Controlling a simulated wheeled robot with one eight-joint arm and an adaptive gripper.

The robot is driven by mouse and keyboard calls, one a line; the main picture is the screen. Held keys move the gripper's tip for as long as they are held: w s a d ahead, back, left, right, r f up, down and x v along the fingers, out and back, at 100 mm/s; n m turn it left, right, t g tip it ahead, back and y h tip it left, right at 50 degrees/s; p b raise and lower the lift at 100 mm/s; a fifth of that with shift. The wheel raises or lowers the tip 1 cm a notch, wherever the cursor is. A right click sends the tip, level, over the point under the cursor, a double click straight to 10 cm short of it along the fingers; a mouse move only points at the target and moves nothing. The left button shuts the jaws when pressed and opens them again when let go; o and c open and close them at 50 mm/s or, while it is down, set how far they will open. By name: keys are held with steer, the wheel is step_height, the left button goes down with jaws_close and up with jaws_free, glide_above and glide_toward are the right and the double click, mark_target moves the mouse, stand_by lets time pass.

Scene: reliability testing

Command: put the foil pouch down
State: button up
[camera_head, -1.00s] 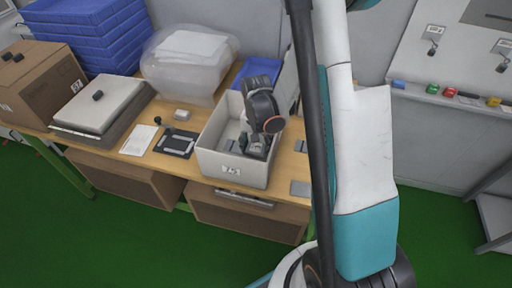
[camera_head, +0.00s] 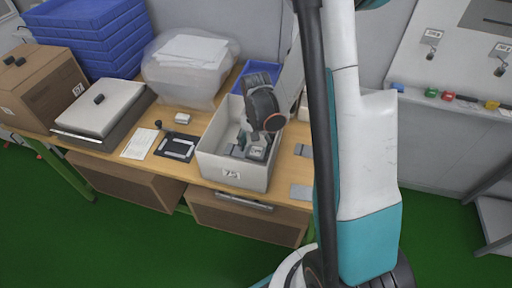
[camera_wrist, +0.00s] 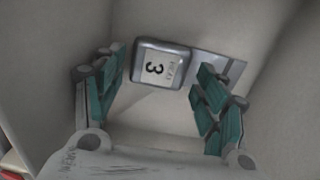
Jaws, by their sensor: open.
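My gripper (camera_wrist: 160,100) is open, with its teal-padded fingers spread inside a light grey bin (camera_head: 231,173) on the table. Between and just beyond the fingertips lies a small dark-edged block (camera_wrist: 160,64) with a pale label reading "3"; neither finger visibly grips it. A flat grey piece (camera_wrist: 232,65) lies beside that block, partly behind the right finger. It may be the foil pouch, but I cannot tell for sure. In the head view my wrist hides part of the bin's inside.
The bin's walls stand close around my gripper. A black tray (camera_head: 178,147), paper (camera_head: 140,143) and a clear bag (camera_head: 190,75) are to the left.

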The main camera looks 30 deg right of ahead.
steer(key=s+a+r+n+t+p, duration=0.1)
steer(key=s+a+r, duration=0.1)
steer(key=r, duration=0.6)
steer(key=s+a+r+n+t+p, duration=0.1)
steer(key=s+a+r+n, duration=0.1)
steer(key=r, duration=0.5)
steer(key=s+a+r+n+t+p, duration=0.1)
steer(key=s+a+r, duration=0.1)
steer(key=r, duration=0.6)
steer(key=s+a+r+n+t, duration=0.4)
steer(key=s+r+n, duration=0.1)
steer(key=s, duration=0.3)
steer(key=shift+s+a+r, duration=0.15)
steer(key=shift+s+r, duration=0.05)
steer(key=shift+r, duration=0.15)
